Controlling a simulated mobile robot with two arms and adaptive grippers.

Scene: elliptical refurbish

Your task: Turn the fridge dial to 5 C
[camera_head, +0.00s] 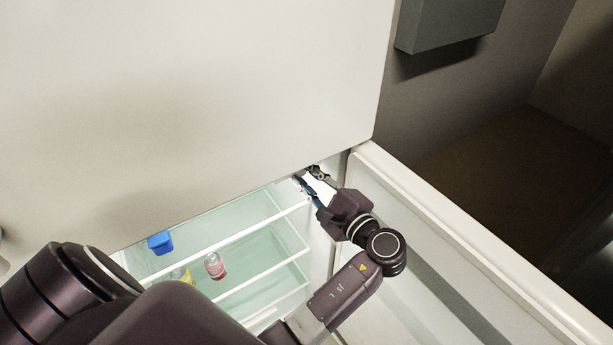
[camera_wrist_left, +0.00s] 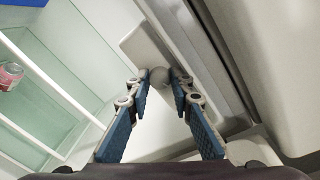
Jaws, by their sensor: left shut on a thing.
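The fridge dial (camera_wrist_left: 160,78) is a small round grey knob on a pale housing (camera_wrist_left: 142,38) on the fridge's inner side wall, seen in the left wrist view. My left gripper (camera_wrist_left: 164,82) is shut on the dial, with one blue-padded finger on each side of it. In the head view my left gripper (camera_head: 306,178) reaches into the top right corner of the open fridge, and the dial is hidden there. The dial's markings and setting cannot be read. My right gripper is not in view.
The open fridge door (camera_head: 450,215) stands to the right of my arm. Glass shelves (camera_head: 265,258) hold a blue container (camera_head: 160,243), a pink-red jar (camera_head: 215,265) and a yellow item (camera_head: 181,275). A large white panel (camera_head: 190,100) overhangs the compartment.

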